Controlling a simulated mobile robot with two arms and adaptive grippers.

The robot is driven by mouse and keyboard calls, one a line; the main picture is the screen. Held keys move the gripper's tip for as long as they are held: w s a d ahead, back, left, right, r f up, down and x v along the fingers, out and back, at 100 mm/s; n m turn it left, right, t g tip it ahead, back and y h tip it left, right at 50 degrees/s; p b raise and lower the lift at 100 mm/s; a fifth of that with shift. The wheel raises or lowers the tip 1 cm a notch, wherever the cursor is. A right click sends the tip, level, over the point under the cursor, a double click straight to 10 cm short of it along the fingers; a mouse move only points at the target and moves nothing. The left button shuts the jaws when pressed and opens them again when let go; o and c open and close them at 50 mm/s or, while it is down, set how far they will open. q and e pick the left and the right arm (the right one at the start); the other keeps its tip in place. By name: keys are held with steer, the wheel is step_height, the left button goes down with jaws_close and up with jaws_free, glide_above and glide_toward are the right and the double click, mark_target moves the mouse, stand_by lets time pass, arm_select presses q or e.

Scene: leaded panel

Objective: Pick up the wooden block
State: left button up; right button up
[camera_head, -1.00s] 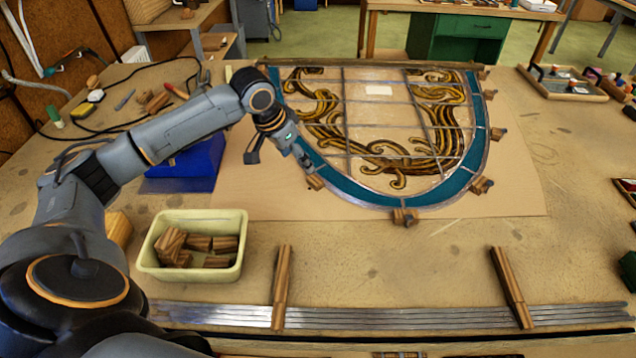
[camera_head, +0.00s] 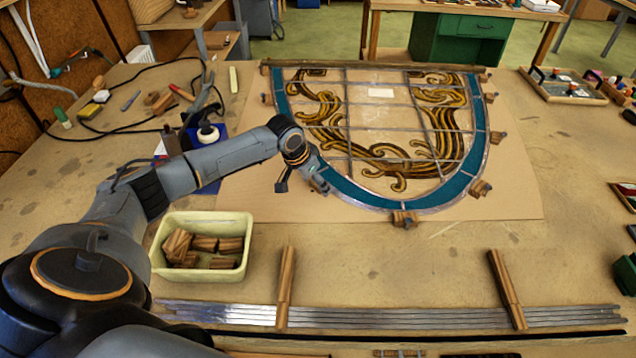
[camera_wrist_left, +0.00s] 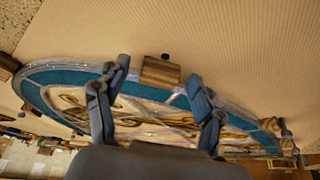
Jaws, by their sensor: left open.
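My left gripper (camera_head: 303,184) is at the lower left curve of the leaded panel (camera_head: 352,191), with its fingers pointing down. In the left wrist view the gripper (camera_wrist_left: 159,74) is open. A small wooden block (camera_wrist_left: 160,71) with a dark pin beside it shows between the two fingertips, at the panel's edge, with space on both sides. In the head view my gripper hides this block. Other wooden blocks stand along the rim, one at the bottom (camera_head: 404,219) and one at the lower right (camera_head: 480,188). My right gripper is not in view.
A cream tub (camera_head: 160,250) of wooden blocks stands in front of my left arm. Lead strips (camera_head: 400,318) with two wooden bars (camera_head: 286,288) lie along the front edge. Tools and a black cable are at the back left.

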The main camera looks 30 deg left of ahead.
arm_select(q)
steer(key=c, duration=0.9)
steer(key=shift+r, duration=0.1)
